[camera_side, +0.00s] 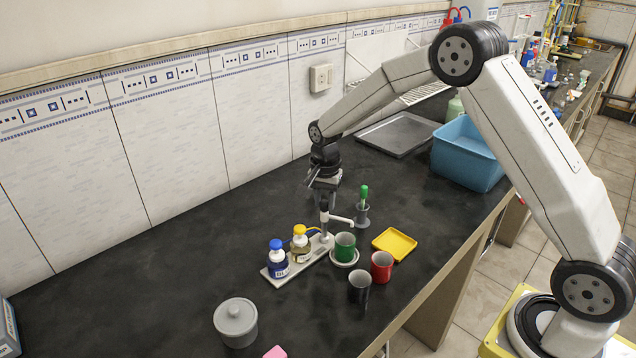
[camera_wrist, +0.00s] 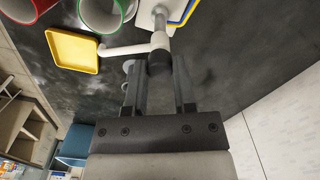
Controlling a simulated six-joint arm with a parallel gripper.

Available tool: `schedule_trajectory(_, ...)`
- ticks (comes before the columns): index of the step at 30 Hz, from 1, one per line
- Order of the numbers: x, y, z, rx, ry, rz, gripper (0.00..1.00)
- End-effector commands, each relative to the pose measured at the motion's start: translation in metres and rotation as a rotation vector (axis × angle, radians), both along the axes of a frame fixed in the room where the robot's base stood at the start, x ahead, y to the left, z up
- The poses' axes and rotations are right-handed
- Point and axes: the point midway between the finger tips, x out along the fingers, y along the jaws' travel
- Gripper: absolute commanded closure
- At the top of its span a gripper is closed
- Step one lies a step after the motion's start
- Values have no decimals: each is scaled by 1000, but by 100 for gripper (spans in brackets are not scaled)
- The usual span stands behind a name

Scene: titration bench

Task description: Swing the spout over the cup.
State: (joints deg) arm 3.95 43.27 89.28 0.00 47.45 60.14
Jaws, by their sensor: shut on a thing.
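The white spout (camera_side: 340,219) sticks out sideways from the top of a post on a grey base plate (camera_side: 277,281). In the wrist view the spout (camera_wrist: 125,48) points left, its tip just outside the rim of the green cup (camera_wrist: 97,14), near the yellow tray. The green cup (camera_side: 345,246) stands upright on a pale round pad (camera_side: 344,263). My gripper (camera_side: 323,197) points down over the post. In the wrist view my gripper (camera_wrist: 160,72) has its fingers on both sides of the dark knob (camera_wrist: 160,61) at the spout's root, shut on it.
A red cup (camera_side: 382,266), a dark cup (camera_side: 359,287) and a yellow tray (camera_side: 394,243) stand near the green cup. Blue-capped (camera_side: 277,259) and yellow-capped (camera_side: 300,244) bottles stand on the base plate. A grey holder with a green-handled tool (camera_side: 363,208) stands behind the spout.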

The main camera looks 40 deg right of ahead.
Motion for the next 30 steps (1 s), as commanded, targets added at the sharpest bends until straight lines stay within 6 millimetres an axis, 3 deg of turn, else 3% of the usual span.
schedule_trajectory(16,0,-1,1,0,-1,-408,100)
schedule_trajectory(29,0,-1,0,0,-1,-453,100)
schedule_trajectory(30,0,-1,0,0,-1,-453,60)
